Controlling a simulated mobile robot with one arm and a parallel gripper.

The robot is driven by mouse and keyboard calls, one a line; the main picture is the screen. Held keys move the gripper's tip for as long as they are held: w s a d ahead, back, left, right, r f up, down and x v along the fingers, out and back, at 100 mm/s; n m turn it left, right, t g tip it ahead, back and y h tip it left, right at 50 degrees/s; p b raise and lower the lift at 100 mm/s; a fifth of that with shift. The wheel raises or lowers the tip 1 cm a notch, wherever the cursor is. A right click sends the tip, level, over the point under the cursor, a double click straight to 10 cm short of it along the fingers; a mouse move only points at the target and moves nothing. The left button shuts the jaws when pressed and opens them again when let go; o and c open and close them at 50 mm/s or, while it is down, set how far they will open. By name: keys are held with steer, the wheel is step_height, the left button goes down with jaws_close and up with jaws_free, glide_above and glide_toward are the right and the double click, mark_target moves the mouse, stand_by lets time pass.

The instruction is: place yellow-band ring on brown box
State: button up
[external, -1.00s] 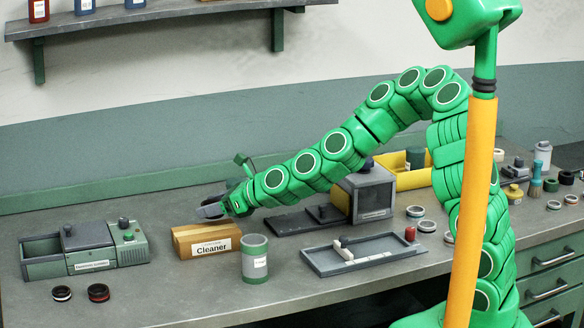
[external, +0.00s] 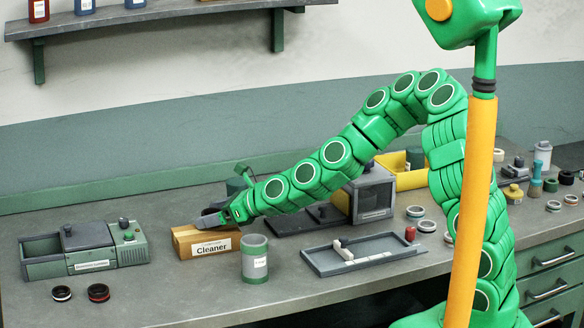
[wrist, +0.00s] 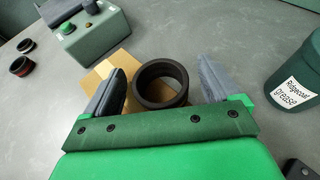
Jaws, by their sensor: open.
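The brown box (external: 208,248), labelled "Cleaner", stands on the bench below my gripper (external: 209,219). In the wrist view, my gripper (wrist: 162,72) is open. A dark ring (wrist: 141,82) sits between its two grey fingers, with gaps to both sides. Brown box surface (wrist: 103,69) shows beyond the ring and through its hole, so the ring appears to lie on the box top. I cannot clearly make out a yellow band on it. The ring is hidden behind the fingers in the external view.
A green machine (external: 80,250) is to the left, with two dark rings (external: 98,292) in front. A grey tray (external: 362,254) lies right. The front bench between rings and can is clear.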

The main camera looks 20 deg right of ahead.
steer(key=shift+r, duration=0.1)
steer(key=shift+s+d+r, duration=0.1)
steer(key=shift+d+r, duration=0.05)
steer(key=shift+d, duration=0.1)
steer(key=v, duration=0.7)
stand_by(0.4)
